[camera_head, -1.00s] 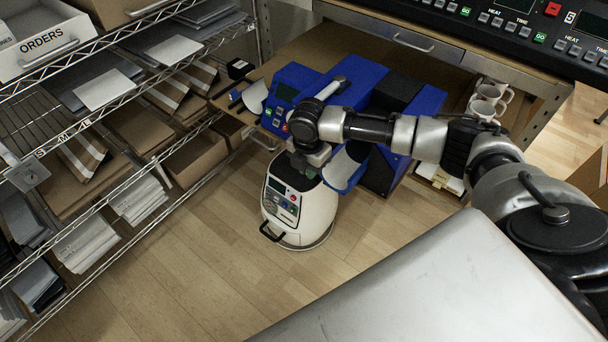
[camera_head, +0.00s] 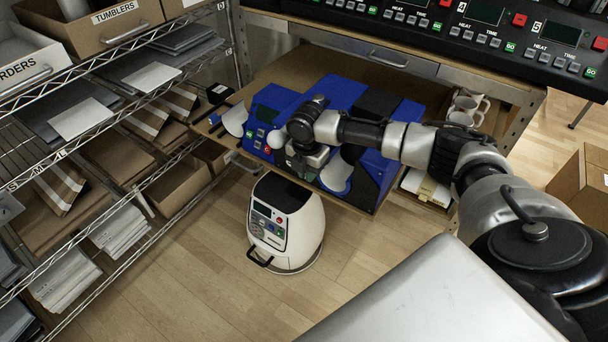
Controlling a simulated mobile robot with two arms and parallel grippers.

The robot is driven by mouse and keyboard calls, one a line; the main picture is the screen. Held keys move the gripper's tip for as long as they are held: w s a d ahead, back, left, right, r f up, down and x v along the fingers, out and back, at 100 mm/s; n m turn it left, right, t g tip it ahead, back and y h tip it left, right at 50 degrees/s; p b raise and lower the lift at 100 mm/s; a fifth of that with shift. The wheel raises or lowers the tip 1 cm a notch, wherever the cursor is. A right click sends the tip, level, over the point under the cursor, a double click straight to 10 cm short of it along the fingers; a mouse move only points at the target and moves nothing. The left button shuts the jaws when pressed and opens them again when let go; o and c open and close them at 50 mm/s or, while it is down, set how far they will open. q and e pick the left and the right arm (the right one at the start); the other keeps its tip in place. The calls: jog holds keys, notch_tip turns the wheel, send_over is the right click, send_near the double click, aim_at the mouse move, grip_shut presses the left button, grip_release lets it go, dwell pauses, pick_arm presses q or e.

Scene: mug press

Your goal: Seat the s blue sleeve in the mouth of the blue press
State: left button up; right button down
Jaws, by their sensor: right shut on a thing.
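The blue press (camera_head: 282,100) stands on the wooden worktop, with a control panel at its left front. My right gripper (camera_head: 304,172) is low at the press's front, shut, pointing down; my own wrist covers its fingertips. A curved pale piece with a blue edge (camera_head: 338,176) shows just right of the gripper and seems to be the s blue sleeve in its grip; the contact is hidden. The mouth of the press is hidden behind my arm, so I cannot tell whether the sleeve touches it. My left gripper is not in view.
A white machine with a panel (camera_head: 285,228) stands on the floor below the worktop edge. Wire shelves (camera_head: 115,150) with trays and boxes fill the left. Mugs (camera_head: 465,108) stand right of the press. A long control console (camera_head: 440,25) runs above. The front floor is open.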

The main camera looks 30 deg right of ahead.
jog(key=shift+w+d, duration=0.1)
jog(key=shift+d, duration=0.2)
grip_release()
dwell(0.8)
jog(key=shift+r, duration=0.15)
dwell(0.4)
jog(key=shift+r+p, duration=1.3)
jog(key=shift+p, duration=0.25)
jog(key=shift+w+r+p, duration=0.1)
jog(key=shift+r+p, duration=0.7)
jog(key=shift+p, duration=0.05)
jog(key=shift+r+p, duration=0.6)
jog(key=shift+r, duration=0.1)
jog(key=shift+a+r+p, duration=0.1)
jog(key=shift+r+p, duration=1.15)
jog(key=shift+p, duration=0.15)
